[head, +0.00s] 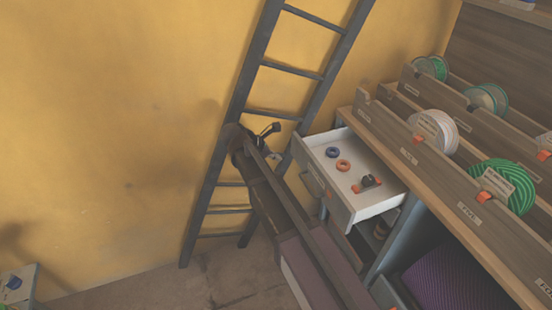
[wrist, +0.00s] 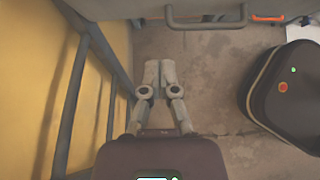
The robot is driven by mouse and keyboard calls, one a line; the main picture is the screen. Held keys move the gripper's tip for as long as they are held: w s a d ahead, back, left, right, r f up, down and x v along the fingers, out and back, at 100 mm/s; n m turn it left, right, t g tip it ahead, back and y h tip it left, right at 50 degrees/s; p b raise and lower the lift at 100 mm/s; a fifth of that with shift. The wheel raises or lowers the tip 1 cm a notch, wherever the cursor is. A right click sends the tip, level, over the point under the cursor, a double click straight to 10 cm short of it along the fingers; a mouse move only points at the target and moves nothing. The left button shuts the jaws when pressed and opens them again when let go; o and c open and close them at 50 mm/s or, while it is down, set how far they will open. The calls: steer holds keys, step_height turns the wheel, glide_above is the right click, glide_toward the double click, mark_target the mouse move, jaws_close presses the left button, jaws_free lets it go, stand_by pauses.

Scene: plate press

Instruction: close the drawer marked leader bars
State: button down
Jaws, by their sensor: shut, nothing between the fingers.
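An open drawer (head: 367,199) with a white inside sticks out of the cabinet in the head view. It holds a blue ring, an orange ring and a small black and orange item. I cannot read a label on its front, so I cannot tell whether it is the leader bars drawer. My gripper (wrist: 160,68) is shut and empty in the wrist view, pointing toward a grey front with a bar handle (wrist: 205,23), apart from it. In the head view my arm's end is left of the open drawer, by the ladder; the fingers are hard to make out there.
A dark ladder (head: 232,120) leans on the yellow wall (head: 110,120) close beside my arm. Above the drawer, wooden racks hold green and white spools (head: 436,128). A purple item (head: 455,280) lies lower in the cabinet. Bare floor (wrist: 215,75) shows below my gripper.

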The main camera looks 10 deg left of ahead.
mark_target(306, 164)
steer(key=b+x, duration=0.1)
steer(key=x, duration=0.2)
steer(key=b+x, duration=0.2)
steer(key=x, duration=0.1)
steer(key=d+r+b+x, duration=0.1)
steer(key=b+x, duration=0.1)
steer(key=x, duration=0.1)
steer(key=shift+w+d+f, duration=0.1)
steer(key=shift+w+d, duration=0.05)
steer(key=shift+w, duration=0.3)
steer(key=shift+w+d, duration=0.45)
steer(key=shift+d, duration=0.25)
steer(key=shift+d, duration=0.15)
steer(key=shift+w, duration=0.1)
